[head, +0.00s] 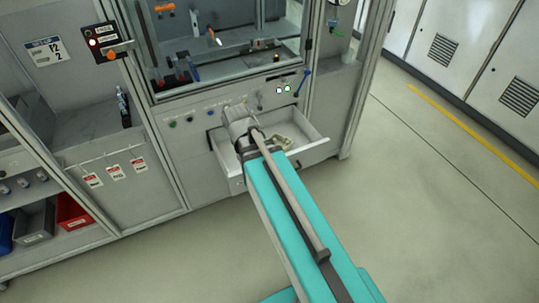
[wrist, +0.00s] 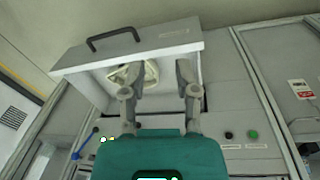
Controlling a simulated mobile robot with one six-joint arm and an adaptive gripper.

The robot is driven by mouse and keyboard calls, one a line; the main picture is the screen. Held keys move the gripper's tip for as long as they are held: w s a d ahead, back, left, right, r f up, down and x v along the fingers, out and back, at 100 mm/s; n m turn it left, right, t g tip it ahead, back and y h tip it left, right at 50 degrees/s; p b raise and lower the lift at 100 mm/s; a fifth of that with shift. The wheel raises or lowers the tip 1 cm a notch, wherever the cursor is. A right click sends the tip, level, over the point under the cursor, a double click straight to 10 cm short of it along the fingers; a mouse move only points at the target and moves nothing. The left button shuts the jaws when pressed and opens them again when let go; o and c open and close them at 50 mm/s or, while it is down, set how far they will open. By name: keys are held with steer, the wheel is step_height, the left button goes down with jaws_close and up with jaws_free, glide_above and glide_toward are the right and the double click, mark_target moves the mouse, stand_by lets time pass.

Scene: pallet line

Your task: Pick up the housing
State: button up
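The housing (wrist: 121,76) is a pale greenish-beige part with an open frame shape. It lies inside the open drawer (wrist: 190,49), partly hidden by a finger in the wrist view. It also shows in the drawer in the head view (head: 284,142), right of my arm's end. My gripper (wrist: 160,73) is open, its two fingers apart with nothing held. It is over the drawer, and its left finger overlaps the housing in the wrist view. I cannot tell whether they touch. The fingers cannot be made out in the head view.
The drawer is pulled out of a grey cabinet and has a dark handle (wrist: 113,39) on its front. Buttons (wrist: 252,135) and a blue-handled lever (head: 303,82) are on the panel above it. Shelves with bins (head: 72,210) stand at left. The floor at right is clear.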

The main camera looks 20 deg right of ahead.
steer(key=w+d+f+m+h+b, duration=0.1)
steer(key=w+d+f+m+b, duration=0.1)
steer(key=w+f+b, duration=0.1)
steer(key=w+d+f+m+h+b, duration=0.1)
steer(key=w+d+f+m+b, duration=0.1)
steer(key=w+f+b, duration=0.2)
steer(key=w+d+f+m+t+h+b, duration=0.1)
steer(key=w+d+f+m+b, duration=0.1)
steer(key=w+f+b, duration=0.1)
steer(key=shift+w+f+h+b, duration=0.35)
steer(key=shift+f+b, duration=0.1)
steer(key=shift+b, duration=0.15)
steer(key=shift+w+d+f+m+t+h+b, duration=0.25)
steer(key=shift+w+d+f+m+h+b, duration=0.35)
steer(key=shift+w+d+f+m+b, duration=0.9)
steer(key=shift+w+d+f+m+t+h+b, duration=0.3)
steer(key=shift+w+f+m+h+b, duration=0.5)
steer(key=shift+w+b, duration=1.35)
steer(key=shift+w+d+f+m+t+h+b, duration=0.15)
steer(key=shift+w+d+f+m+h+b, duration=0.3)
steer(key=shift+w+d+f+m+b, duration=0.9)
steer(key=shift+w+a+f+n+b, duration=0.2)
steer(key=shift+w+a+n+b, duration=0.15)
steer(key=shift+n+b, duration=0.3)
steer(key=b+x, duration=0.5)
steer(key=x, duration=0.2)
steer(key=shift+a+f, duration=0.1)
steer(key=shift+w+d+f+b, duration=0.1)
steer(key=shift+d+f+b, duration=0.3)
steer(key=shift+d+b, duration=0.15)
